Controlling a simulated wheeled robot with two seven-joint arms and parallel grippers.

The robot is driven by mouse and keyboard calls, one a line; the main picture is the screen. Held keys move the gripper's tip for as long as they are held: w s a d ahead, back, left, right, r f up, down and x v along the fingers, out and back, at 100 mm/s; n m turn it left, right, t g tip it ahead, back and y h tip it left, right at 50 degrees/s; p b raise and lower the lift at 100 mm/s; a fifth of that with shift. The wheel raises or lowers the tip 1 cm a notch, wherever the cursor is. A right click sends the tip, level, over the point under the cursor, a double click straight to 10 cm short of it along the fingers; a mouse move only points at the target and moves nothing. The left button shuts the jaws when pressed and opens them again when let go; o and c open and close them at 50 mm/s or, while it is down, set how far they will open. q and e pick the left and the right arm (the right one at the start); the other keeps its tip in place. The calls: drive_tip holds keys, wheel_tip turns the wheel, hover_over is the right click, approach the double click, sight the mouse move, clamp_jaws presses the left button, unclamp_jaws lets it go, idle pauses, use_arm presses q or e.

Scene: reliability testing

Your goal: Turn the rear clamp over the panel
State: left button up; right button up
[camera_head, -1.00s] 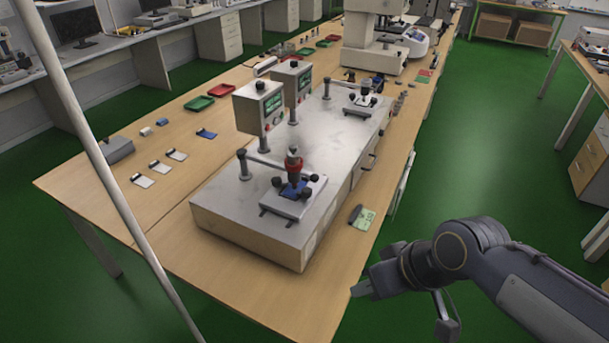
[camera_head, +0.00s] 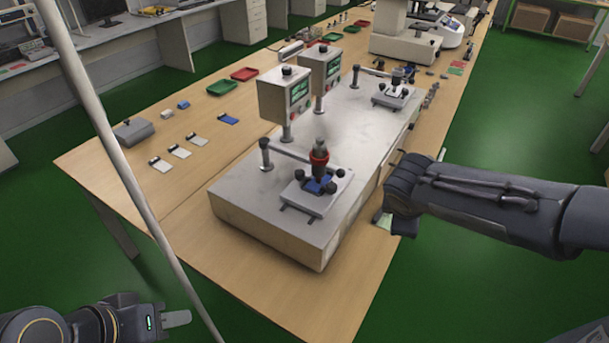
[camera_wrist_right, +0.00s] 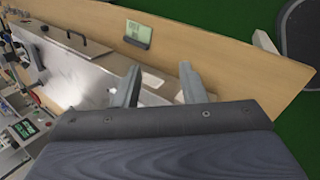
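A blue panel (camera_head: 317,186) lies on a light fixture plate (camera_head: 313,204) on the near end of the metal box, under a red-ringed tool (camera_head: 320,158). Black clamp knobs stand around it, one at its rear right (camera_head: 340,173); which is the rear clamp I cannot tell for sure. A similar fixture (camera_head: 394,96) stands at the far end. My right gripper (camera_head: 398,215) is beside the box's right side, fingers hidden in the head view. In the right wrist view it (camera_wrist_right: 160,85) is open and empty. My left gripper (camera_head: 177,318) is low at the left, away from the table.
Two control boxes with green screens (camera_head: 299,91) stand along the box's left side. A green-marked card (camera_wrist_right: 138,34) lies on the wooden table (camera_head: 240,265) near my right gripper. Trays (camera_head: 222,88) and small plates are at the left. A pale pole crosses the left.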

drive_tip(key=w+a+f+n+t+h, duration=0.2)
drive_tip(key=w+a+f+n+t, duration=0.15)
drive_tip(key=w+a+n, duration=0.65)
drive_tip(key=n+t+y+b, duration=0.1)
drive_tip(key=n+t, duration=0.3)
drive_tip(key=n, duration=0.5)
approach(298, 174)
drive_tip(key=shift+w+d+f, duration=0.45)
drive_tip(key=shift+w, duration=0.15)
drive_tip(key=shift+w+f+t, duration=0.1)
drive_tip(key=shift+w+t, duration=0.15)
drive_tip(key=shift+w, duration=0.05)
drive_tip(key=p+x, duration=0.1)
drive_tip(key=x, duration=0.6)
drive_tip(key=shift+f, duration=0.1)
drive_tip(key=c, duration=0.7)
